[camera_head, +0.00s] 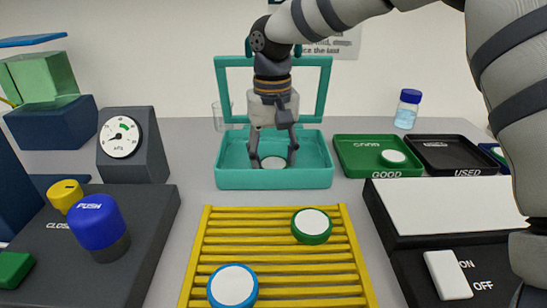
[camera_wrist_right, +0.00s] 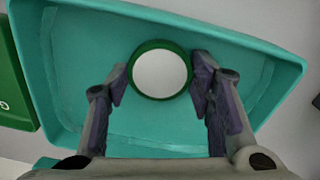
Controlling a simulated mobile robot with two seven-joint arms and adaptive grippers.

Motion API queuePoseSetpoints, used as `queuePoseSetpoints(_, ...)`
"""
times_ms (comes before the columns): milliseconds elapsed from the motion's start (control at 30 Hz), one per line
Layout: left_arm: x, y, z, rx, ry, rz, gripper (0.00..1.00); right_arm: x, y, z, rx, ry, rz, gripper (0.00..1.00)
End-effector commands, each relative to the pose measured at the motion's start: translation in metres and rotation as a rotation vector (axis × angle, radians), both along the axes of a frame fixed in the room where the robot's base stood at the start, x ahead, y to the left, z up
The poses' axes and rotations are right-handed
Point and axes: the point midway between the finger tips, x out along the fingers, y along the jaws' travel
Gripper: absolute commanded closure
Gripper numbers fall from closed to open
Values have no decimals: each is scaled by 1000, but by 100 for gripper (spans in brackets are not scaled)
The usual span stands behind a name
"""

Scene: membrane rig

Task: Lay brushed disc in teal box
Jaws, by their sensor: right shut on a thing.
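A disc with a green rim and a pale, plain face (camera_wrist_right: 160,74) is held between the fingers of my right gripper (camera_wrist_right: 160,78). In the head view the same disc (camera_head: 273,162) shows low inside the teal box (camera_head: 240,179), between the fingertips of my right gripper (camera_head: 273,158). The teal box also fills most of the right wrist view (camera_wrist_right: 75,70). I cannot tell whether the disc touches the box floor. No brush marks can be made out on its face. My left gripper is not in view.
A yellow slatted rack (camera_head: 200,250) carries a green-rimmed disc (camera_head: 311,225) and a blue-rimmed disc (camera_head: 232,286). A green GOOD tray (camera_head: 355,155) with a disc and a black USED tray (camera_head: 450,157) stand to the right.

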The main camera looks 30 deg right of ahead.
Motion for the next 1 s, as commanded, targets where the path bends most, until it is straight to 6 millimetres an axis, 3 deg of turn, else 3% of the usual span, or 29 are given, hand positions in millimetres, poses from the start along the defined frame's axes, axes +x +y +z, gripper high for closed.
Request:
queuePoseSetpoints(33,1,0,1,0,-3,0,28,0,0,-1,-1,1,0,79)
queuePoseSetpoints(67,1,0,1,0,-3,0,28,0,0,-2,-1,1,0,50)
queuePoseSetpoints(133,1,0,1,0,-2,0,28,0,0,-2,-1,1,0,34)
queuePoseSetpoints(167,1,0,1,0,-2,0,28,0,0,-2,-1,1,0,32)
queuePoseSetpoints(500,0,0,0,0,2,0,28,0,0,3,0,-1,0,32)
queuePoseSetpoints(800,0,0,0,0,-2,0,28,2,1,79,-2,-3,-2,32)
queuePoseSetpoints(1000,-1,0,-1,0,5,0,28,2,1,114,0,3,-1,32)
